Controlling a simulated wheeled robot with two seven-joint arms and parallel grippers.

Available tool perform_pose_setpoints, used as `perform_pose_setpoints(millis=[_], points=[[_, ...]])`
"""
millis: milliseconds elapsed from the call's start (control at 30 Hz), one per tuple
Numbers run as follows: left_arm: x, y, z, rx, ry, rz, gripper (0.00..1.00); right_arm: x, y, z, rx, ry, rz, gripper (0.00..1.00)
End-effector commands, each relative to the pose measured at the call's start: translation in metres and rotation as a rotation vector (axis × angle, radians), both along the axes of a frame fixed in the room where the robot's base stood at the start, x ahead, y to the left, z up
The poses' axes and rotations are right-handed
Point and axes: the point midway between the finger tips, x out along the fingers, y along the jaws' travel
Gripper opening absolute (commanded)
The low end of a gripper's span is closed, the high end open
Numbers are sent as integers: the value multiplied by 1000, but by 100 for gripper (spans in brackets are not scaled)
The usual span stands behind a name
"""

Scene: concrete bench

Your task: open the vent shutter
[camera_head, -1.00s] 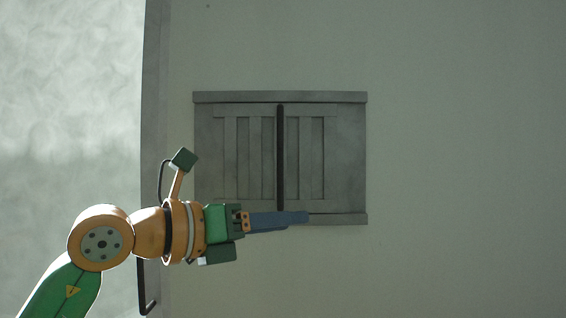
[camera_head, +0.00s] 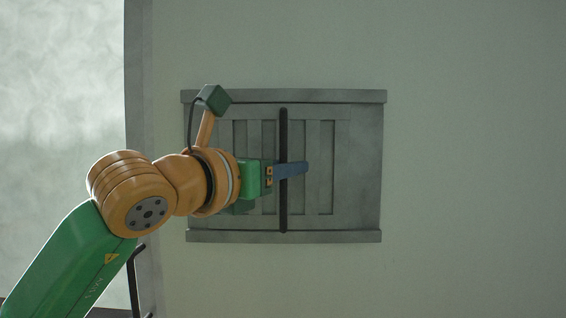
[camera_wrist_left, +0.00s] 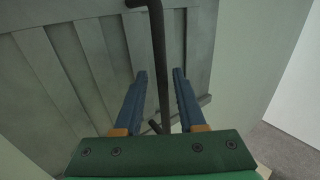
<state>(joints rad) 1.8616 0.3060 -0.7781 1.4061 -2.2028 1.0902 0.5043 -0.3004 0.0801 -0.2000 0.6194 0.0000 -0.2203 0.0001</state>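The vent shutter (camera_head: 345,150) is a grey slatted panel between two rails on the pale wall. It also shows in the left wrist view (camera_wrist_left: 95,60). A dark vertical bar handle (camera_head: 283,210) runs down its middle. My left gripper (camera_head: 300,168) is at mid-height of the handle in the head view. In the left wrist view, its two blue fingers (camera_wrist_left: 160,85) are apart, with the handle (camera_wrist_left: 161,60) between them. Gaps show between the handle and both fingers. The arm covers the shutter's left part in the head view. My right gripper is not in view.
The shutter sits between an upper rail (camera_head: 330,97) and a lower rail (camera_head: 330,237). The wall (camera_head: 470,160) to the right is bare. Another dark bar handle (camera_head: 133,280) stands at the lower left, near a grey vertical edge (camera_head: 137,60) and beside my arm.

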Motion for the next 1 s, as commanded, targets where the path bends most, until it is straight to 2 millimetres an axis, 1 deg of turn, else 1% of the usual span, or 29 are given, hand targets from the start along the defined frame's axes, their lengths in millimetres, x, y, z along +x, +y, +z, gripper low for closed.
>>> perform_pose_setpoints(millis=[33, 67, 100, 133, 1000], points=[[0, 0, 0, 0, 0, 0, 23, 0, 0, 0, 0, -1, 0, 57], [0, 0, 0, 0, 0, 0, 15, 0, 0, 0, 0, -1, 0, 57], [0, 0, 0, 0, 0, 0, 4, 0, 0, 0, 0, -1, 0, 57], [0, 0, 0, 0, 0, 0, 0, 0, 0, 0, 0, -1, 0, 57], [0, 1, 1, -2, -2, 0, 0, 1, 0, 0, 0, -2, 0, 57]])
